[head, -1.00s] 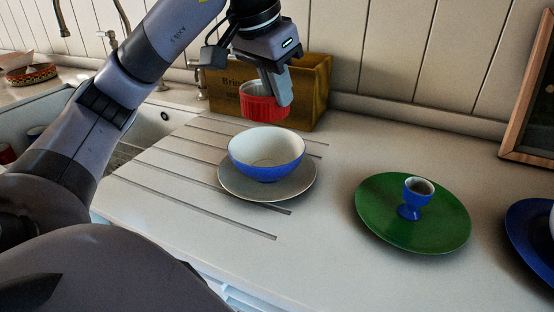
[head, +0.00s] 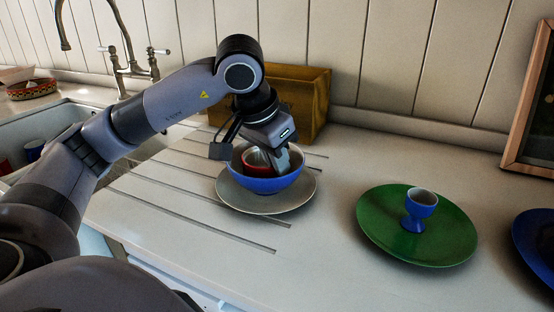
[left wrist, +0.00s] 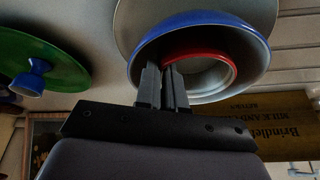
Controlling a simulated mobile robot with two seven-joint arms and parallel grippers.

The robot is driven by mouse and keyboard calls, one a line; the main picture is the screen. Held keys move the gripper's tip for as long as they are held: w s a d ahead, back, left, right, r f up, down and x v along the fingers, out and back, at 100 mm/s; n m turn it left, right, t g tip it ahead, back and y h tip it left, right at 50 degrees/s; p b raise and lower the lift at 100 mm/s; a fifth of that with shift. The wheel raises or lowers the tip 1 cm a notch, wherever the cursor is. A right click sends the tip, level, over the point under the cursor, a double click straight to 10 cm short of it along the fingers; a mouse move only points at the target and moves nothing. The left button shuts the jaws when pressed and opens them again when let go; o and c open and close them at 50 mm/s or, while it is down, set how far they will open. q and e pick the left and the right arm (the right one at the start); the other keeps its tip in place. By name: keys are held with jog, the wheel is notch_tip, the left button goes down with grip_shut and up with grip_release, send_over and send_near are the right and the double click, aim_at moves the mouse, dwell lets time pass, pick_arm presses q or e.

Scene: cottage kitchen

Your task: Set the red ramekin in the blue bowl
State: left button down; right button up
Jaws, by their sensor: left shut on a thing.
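The red ramekin (head: 259,161) is inside the blue bowl (head: 268,185) in the head view, its rim near the bowl's rim. The bowl stands on a grey plate (head: 245,205). My left gripper (head: 278,165) reaches down into the bowl and is shut on the ramekin's wall. In the left wrist view, the fingers (left wrist: 165,88) pinch the red ramekin (left wrist: 200,55) within the blue bowl (left wrist: 190,20). Whether the ramekin touches the bowl's bottom is hidden. My right gripper is not in view.
A wooden crate (head: 305,95) stands just behind the bowl. A green plate (head: 440,240) with a blue egg cup (head: 420,208) lies to the right. A dark blue plate (head: 535,235) is at the right edge. The sink (head: 50,120) and tap (head: 135,70) are at left. Counter between plates is clear.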

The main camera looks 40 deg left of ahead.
pick_arm(q)
jog(key=shift+f+b, duration=0.35)
jog(key=shift+f, duration=0.05)
jog(key=c, duration=1.5)
grip_release()
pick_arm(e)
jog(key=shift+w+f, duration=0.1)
pick_arm(q)
jog(key=shift+r, duration=0.1)
jog(key=shift+r+p, duration=0.3)
jog(key=shift+p, duration=0.1)
jog(key=p+v, duration=0.2)
jog(key=v, duration=1)
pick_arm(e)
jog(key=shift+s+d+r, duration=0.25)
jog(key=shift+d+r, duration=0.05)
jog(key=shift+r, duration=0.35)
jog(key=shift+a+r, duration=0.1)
